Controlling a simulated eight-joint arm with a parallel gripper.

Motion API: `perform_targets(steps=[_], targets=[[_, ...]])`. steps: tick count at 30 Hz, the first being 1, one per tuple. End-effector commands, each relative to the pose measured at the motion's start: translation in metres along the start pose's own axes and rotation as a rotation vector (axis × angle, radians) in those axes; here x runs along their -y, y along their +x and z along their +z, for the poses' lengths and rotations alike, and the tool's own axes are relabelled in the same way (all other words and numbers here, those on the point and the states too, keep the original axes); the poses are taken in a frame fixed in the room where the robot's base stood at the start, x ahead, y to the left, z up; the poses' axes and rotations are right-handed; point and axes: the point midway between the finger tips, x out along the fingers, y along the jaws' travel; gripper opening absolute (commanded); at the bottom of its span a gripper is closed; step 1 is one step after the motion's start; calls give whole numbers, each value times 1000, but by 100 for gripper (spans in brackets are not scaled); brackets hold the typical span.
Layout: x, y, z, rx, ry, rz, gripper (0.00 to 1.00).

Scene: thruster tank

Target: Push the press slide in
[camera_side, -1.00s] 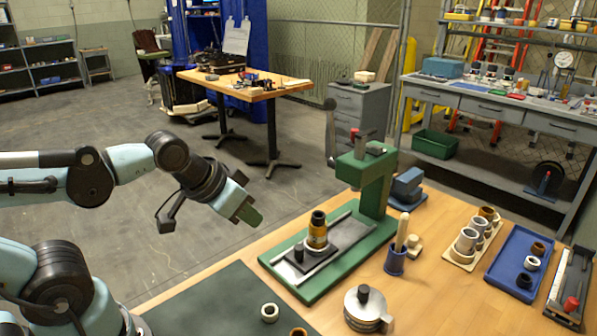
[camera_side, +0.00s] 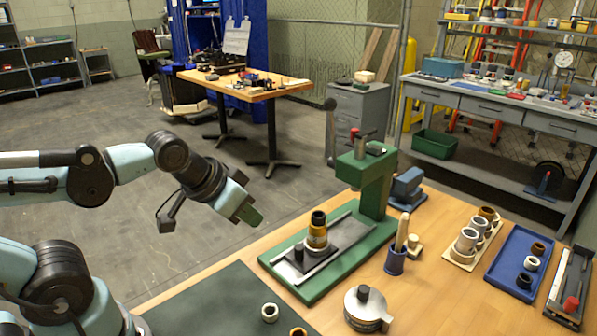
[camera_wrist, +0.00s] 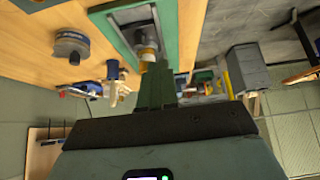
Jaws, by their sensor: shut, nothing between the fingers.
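The press slide (camera_side: 327,257) is a dark plate with a black knob (camera_side: 298,253) at its near end. It sits between two light rails on the green press base (camera_side: 318,284). A brass-and-black cylinder (camera_side: 317,230) stands upright on the slide and also shows in the wrist view (camera_wrist: 147,45). The slide is out in front of the green press column (camera_side: 374,185). My gripper (camera_side: 250,214) is shut and empty. It is above and to the left of the press base, apart from the slide. In the wrist view the green fingers (camera_wrist: 156,88) point toward the press.
A blue cup (camera_side: 395,261) with a wooden-handled tool stands right of the press. A round metal part (camera_side: 367,308) is in front. A blue tray (camera_side: 519,262) with rings lies at the right. The dark mat (camera_side: 220,305) is mostly clear.

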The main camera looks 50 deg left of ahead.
Motion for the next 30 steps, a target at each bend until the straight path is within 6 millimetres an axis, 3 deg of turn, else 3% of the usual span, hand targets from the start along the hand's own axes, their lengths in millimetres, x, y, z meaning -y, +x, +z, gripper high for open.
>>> perform_targets(steps=[11, 16, 21, 30], targets=[[0, 0, 0, 0, 0, 0, 0], [-1, -1, -4, 18, -14, 2, 24], [-7, -2, -21, 120, -87, 5, 48], [-23, 8, -59, 386, -277, -38, 48]])
